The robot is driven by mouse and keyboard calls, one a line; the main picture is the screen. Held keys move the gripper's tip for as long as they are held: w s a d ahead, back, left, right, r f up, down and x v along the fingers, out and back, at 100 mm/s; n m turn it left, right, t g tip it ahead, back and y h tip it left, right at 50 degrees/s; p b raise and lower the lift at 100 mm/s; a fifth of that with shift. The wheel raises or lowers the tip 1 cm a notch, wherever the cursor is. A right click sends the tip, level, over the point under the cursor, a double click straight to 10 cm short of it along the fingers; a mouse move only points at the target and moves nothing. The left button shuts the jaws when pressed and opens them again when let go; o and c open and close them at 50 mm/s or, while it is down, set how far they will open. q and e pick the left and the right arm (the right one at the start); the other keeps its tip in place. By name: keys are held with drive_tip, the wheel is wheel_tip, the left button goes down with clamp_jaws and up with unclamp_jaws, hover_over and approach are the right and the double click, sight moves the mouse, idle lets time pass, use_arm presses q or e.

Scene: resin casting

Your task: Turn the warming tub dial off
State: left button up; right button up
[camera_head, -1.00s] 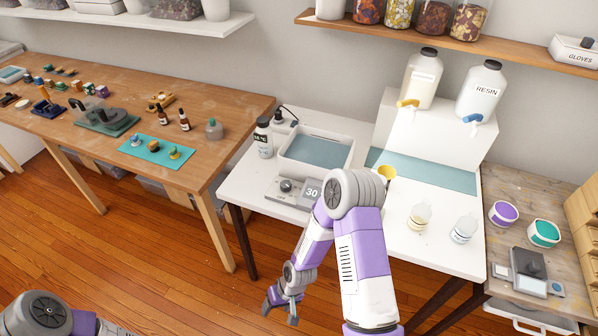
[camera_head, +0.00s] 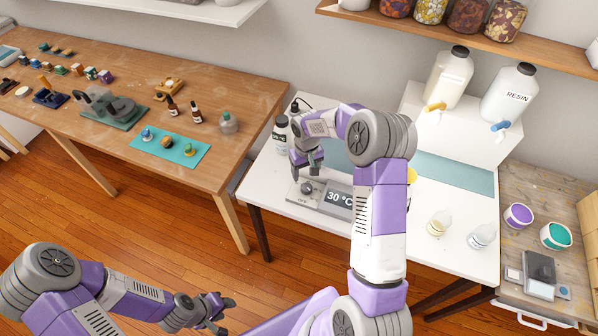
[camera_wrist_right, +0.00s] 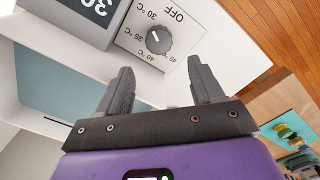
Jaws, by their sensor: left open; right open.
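The warming tub dial (camera_wrist_right: 158,40) is a grey round knob on a pale panel marked OFF, 30, 35, 40 and 45 °C. Its white pointer line is turned away from OFF, toward the low-temperature marks. In the head view the dial (camera_head: 307,188) sits left of the display (camera_head: 340,199), which reads 30 °C. My right gripper (camera_head: 307,170) is open just above the dial; in the wrist view its two fingers (camera_wrist_right: 160,78) are apart, with the dial beyond them, not gripped. My left gripper (camera_head: 218,307) is open and empty over the floor. The tub (camera_head: 335,158) is partly hidden by my right arm.
A dark-capped bottle (camera_head: 281,133) stands left of the tub. The wooden table (camera_head: 215,95) at left holds moulds and a teal mat (camera_head: 190,157).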

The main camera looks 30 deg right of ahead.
sight(306, 186)
drive_tip(key=f, duration=0.7)
drive_tip(key=shift+s, duration=0.35)
drive_tip(key=c, duration=1.1)
